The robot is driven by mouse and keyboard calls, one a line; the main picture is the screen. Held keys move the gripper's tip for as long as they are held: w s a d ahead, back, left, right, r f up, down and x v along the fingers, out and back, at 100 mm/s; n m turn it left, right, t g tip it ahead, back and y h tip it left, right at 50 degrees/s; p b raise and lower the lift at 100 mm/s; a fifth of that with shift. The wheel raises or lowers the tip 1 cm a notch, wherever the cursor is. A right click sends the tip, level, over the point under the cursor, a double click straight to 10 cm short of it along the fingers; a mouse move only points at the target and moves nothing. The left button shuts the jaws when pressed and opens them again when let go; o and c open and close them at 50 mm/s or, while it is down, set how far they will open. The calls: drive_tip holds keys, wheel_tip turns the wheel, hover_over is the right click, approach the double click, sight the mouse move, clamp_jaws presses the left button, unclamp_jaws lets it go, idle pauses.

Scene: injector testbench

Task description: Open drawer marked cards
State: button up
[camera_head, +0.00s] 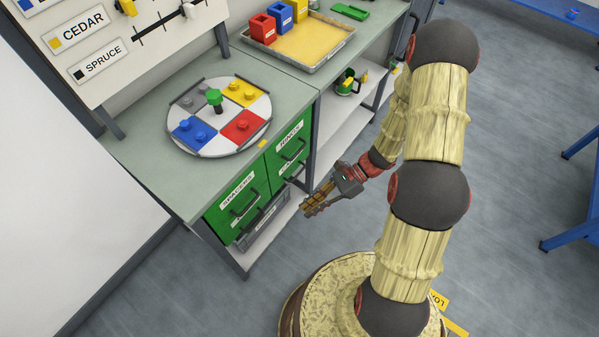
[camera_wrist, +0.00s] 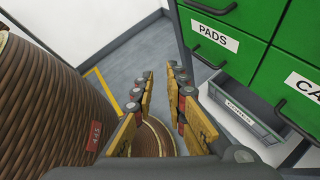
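In the wrist view a green drawer (camera_wrist: 282,72) at the right edge carries a label cut off after "CA", so its full word cannot be read. A dark bar handle crosses its lower part. In the head view the lower right green drawer (camera_head: 291,171) has a label partly hidden by its surroundings. My gripper (camera_head: 312,206) is in front of the cabinet, to the right of the drawers and apart from them. In the wrist view my gripper (camera_wrist: 162,73) has its fingers apart with nothing between them; the "CA" drawer is to their right.
A green drawer marked PADS (camera_wrist: 225,30) is left of the "CA" drawer. Drawers marked SPACERS (camera_head: 232,200) and RINGS (camera_head: 294,140) are also closed. A grey bin (camera_head: 264,226) sits below them. A round board (camera_head: 219,150) with coloured bricks lies on the bench above. Open floor lies in front.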

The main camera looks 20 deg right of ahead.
drive_tip(key=w+a+f+m+t+y, duration=0.15)
drive_tip(key=w+f+m+t, duration=0.3)
drive_tip(key=f+m, duration=0.45)
drive_tip(key=m+t+h, duration=0.4)
drive_tip(key=m+t, duration=0.6)
drive_tip(key=m, duration=0.9)
approach(300, 172)
drive_tip(key=f+x, duration=0.1)
drive_tip(key=x, duration=0.2)
drive_tip(key=shift+r+b+x, duration=0.2)
drive_tip(key=shift+b+x, duration=0.65)
drive_tip(key=shift+x, duration=2.7)
drive_tip(key=shift+c, duration=0.9)
clamp_jaws()
